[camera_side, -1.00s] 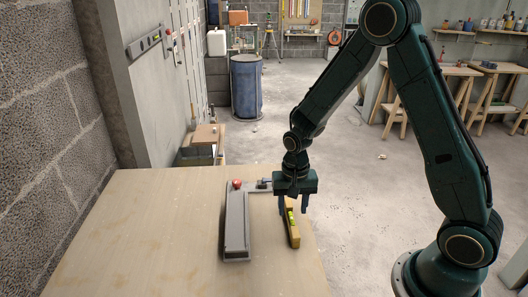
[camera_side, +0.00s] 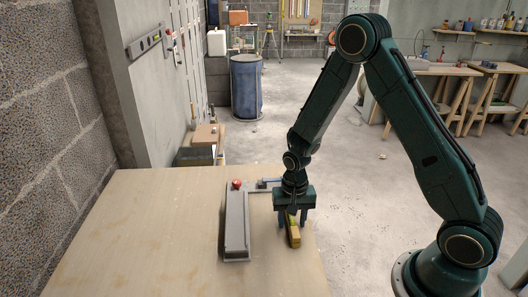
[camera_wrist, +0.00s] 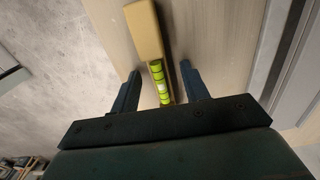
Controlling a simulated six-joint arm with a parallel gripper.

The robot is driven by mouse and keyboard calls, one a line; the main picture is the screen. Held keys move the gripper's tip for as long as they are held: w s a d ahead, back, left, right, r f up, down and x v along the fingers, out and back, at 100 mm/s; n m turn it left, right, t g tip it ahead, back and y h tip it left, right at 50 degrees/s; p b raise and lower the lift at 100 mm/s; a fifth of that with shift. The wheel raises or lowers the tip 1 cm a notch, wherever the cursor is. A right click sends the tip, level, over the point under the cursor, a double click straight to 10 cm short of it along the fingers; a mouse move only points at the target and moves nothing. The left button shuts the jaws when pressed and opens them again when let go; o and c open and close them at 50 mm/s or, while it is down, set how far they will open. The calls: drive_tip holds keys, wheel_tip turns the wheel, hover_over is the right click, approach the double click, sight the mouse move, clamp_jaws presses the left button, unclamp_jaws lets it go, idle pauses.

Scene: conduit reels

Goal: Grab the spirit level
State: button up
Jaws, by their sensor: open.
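A yellow spirit level (camera_side: 294,238) with a green vial lies on the table near its right edge. In the wrist view the level (camera_wrist: 146,32) runs down between my fingers, with its green vial close to the palm. My gripper (camera_side: 293,225) is open and lowered over the level in the side view. In the wrist view my gripper's two fingers (camera_wrist: 158,78) stand one on each side of the level, with a gap on both sides. The far end of the level is hidden behind my gripper in the side view.
A grey metal tray-like fixture (camera_side: 236,254) lies on the table just left of the level. The left part of the wooden table (camera_side: 150,235) is clear.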

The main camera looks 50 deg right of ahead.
sight(292, 222)
idle(0.4)
clamp_jaws()
drive_tip(key=shift+r, duration=0.25)
wheel_tip(292, 222, up, 20)
drive_tip(key=shift+f, duration=0.2)
idle(0.6)
idle(0.5)
